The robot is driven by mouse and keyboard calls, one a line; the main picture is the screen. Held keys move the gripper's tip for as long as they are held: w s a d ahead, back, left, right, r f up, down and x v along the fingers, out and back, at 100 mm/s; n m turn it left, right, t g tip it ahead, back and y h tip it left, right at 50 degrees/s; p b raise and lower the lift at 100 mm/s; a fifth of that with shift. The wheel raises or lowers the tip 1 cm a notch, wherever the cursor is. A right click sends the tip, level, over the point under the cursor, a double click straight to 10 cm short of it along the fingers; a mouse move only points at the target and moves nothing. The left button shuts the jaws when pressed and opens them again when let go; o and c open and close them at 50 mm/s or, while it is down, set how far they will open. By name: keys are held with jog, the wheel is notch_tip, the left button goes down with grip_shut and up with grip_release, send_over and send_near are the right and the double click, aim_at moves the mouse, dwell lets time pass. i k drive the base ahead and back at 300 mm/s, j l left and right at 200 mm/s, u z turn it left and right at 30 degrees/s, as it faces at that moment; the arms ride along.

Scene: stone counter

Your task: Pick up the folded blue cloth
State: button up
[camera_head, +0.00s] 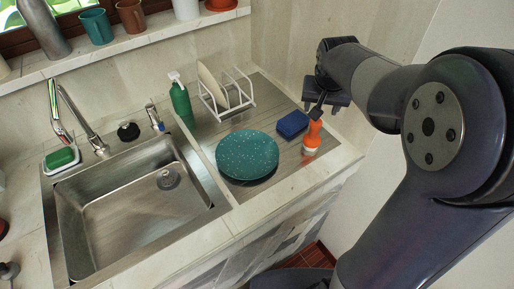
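The folded blue cloth (292,124) lies on the ribbed metal drainboard, to the right of the dish rack and just left of an orange bottle. It looks like a small thick dark-blue block. My gripper (322,108) hangs above and to the right of the cloth, over the back right part of the drainboard. Its dark fingers look spread apart, with nothing seen between them. It appears apart from the cloth, and it is close to the top of the orange bottle in the picture.
The orange bottle (312,138) stands right beside the cloth. A speckled teal plate (247,155) lies in front of it to the left. The sink (130,215) is at left.

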aim_at(294, 121)
jog(key=i+l+u, duration=0.15)
jog(key=u, duration=0.25)
jog(key=i+l+u, duration=0.1)
jog(key=l+u, duration=0.2)
jog(key=u, duration=0.15)
